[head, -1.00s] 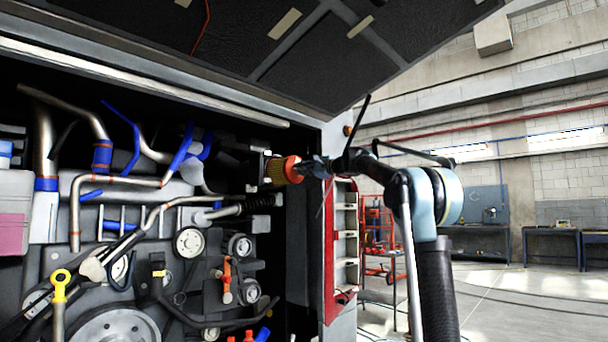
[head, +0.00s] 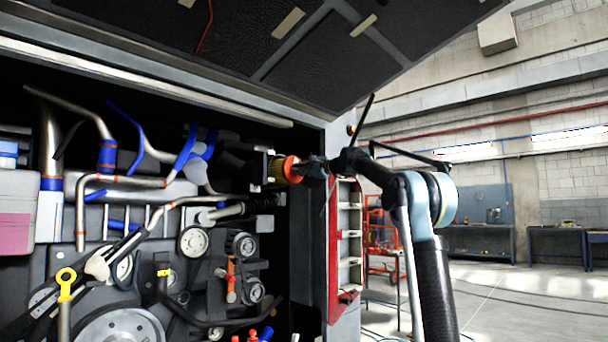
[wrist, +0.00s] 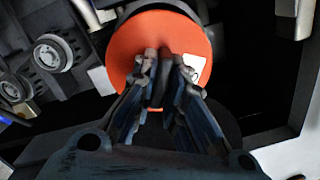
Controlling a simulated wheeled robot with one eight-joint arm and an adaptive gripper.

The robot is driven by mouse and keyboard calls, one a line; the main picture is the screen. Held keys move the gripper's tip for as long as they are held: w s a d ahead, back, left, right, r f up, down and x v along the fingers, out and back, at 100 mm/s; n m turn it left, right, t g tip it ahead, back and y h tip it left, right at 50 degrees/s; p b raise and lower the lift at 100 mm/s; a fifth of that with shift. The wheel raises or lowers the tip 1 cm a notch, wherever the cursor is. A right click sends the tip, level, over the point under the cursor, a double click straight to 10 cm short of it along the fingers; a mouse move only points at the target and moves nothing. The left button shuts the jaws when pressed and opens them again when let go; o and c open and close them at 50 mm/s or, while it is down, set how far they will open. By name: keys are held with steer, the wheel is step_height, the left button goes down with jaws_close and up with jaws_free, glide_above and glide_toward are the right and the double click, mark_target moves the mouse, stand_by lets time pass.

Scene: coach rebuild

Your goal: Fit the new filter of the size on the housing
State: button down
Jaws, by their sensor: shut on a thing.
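The filter has an orange end cap (wrist: 150,32) and a yellowish pleated body (head: 276,169). My gripper (head: 307,169) is shut on the orange end. In the wrist view the fingers (wrist: 165,68) close together at the cap's middle, where a small white label (wrist: 194,68) shows beside them. The filter lies about level, its yellow end pointing left to a dark block (head: 258,165) at the right of the engine bay, which looks like the housing. In the head view the filter's far end meets or sits just inside this block; I cannot tell how deep. Size markings are not readable.
The engine (head: 190,270) with pipes and pulleys fills the bay at left. The raised hatch (head: 330,60) hangs above my arm. A red-edged frame (head: 334,250) stands right of the bay, below my gripper. The workshop floor at right is open.

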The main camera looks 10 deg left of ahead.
steer(key=shift+x, duration=1.65)
steer(key=shift+w+f, duration=0.1)
steer(key=shift+w, duration=0.05)
steer(key=shift+x, duration=2.8)
steer(key=shift+w+a+f, duration=0.1)
steer(key=shift+w+a, duration=0.1)
steer(key=shift+w, duration=0.15)
steer(key=shift+f+x, duration=0.2)
steer(key=shift+x, duration=0.9)
steer(key=shift+f+x, duration=0.2)
steer(key=shift+x, duration=0.9)
steer(key=c, duration=1.6)
jaws_free()
steer(key=shift+w, duration=0.1)
steer(key=shift+o, duration=0.2)
steer(key=o, duration=0.4)
